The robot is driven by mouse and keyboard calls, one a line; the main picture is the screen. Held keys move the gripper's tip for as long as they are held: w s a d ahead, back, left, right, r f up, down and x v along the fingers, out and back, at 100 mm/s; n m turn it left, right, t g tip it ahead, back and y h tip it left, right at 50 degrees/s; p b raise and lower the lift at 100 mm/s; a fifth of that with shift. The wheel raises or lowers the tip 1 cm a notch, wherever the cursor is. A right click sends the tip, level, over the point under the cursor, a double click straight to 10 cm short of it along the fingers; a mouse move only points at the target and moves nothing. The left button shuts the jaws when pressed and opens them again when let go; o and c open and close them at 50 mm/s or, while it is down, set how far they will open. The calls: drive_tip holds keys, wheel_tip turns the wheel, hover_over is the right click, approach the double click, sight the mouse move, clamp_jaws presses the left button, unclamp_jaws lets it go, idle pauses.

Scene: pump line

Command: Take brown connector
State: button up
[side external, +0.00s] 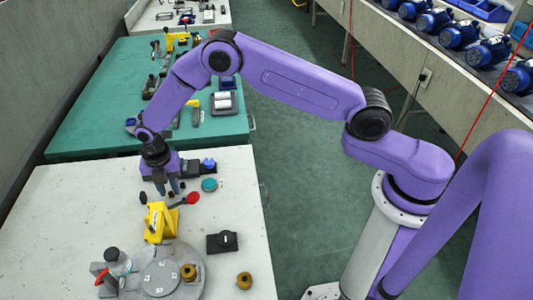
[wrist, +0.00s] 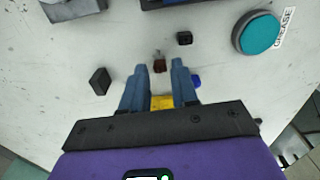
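A small dark brown block, which looks like the brown connector (wrist: 159,65), lies on the light table. In the wrist view it shows between the fingertips of my gripper (wrist: 158,67). The two fingers are apart, with nothing held between them. In the side view my gripper (side external: 167,190) points down over the table behind the yellow pump body (side external: 158,222). The brown block cannot be made out there, and the fingers may hide it. I cannot tell how high the fingertips are above it.
Small black blocks lie left (wrist: 99,81) and right (wrist: 184,38) of the brown one. A teal grease tin (side external: 209,184) and a red-ended tool (side external: 192,198) are close by. A round grey fixture (side external: 160,278), a black box (side external: 222,241) and a brass fitting (side external: 244,280) stand nearer.

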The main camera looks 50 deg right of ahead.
sight(171, 192)
drive_tip(key=shift+f, duration=0.45)
clamp_jaws()
drive_tip(key=shift+r, duration=0.75)
idle(0.7)
drive_tip(key=shift+r, duration=2.15)
